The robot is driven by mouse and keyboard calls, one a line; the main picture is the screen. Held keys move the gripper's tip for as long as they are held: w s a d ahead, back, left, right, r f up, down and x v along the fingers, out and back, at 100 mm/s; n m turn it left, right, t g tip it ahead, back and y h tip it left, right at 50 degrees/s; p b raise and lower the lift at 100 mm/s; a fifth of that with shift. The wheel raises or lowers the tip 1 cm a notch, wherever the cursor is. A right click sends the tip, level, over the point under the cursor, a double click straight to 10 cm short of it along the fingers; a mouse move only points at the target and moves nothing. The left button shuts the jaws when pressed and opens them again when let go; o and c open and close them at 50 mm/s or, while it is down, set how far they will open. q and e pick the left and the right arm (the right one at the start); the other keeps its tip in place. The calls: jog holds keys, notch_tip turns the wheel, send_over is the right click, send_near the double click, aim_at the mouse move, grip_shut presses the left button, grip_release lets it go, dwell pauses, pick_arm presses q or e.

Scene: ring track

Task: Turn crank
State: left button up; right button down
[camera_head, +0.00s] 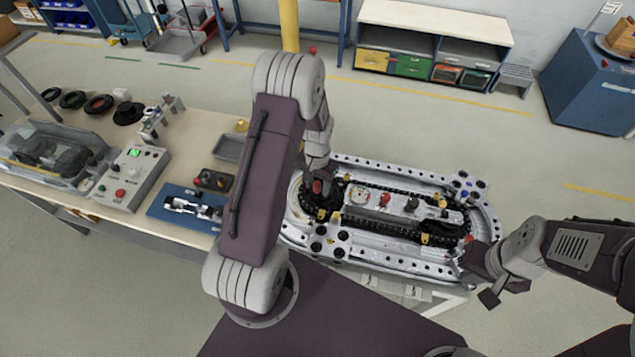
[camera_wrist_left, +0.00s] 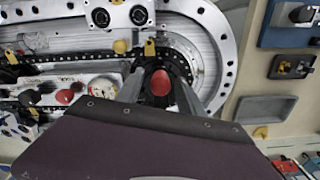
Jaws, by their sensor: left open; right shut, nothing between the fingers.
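The crank's red knob (camera_head: 317,187) stands at the left end of the oval ring track (camera_head: 352,250), above a dark round hub with a chain. In the left wrist view the red knob (camera_wrist_left: 161,83) shows between the two fingers of my left gripper (camera_wrist_left: 158,92). The left gripper (camera_head: 316,172) is open, with a finger on either side of the knob; I cannot tell whether either touches it. The crank's arm under the knob is mostly hidden. My right gripper (camera_head: 474,260) is shut and empty beside the track's right front edge.
A workbench (camera_head: 60,185) at the left carries a control box (camera_head: 133,178), a blue tray (camera_head: 182,208) and a grey tray (camera_head: 228,148). Other small knobs and yellow clips stand on the track. Open floor lies behind and right of it.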

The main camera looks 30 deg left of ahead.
pick_arm(q)
grip_shut()
dwell(1.4)
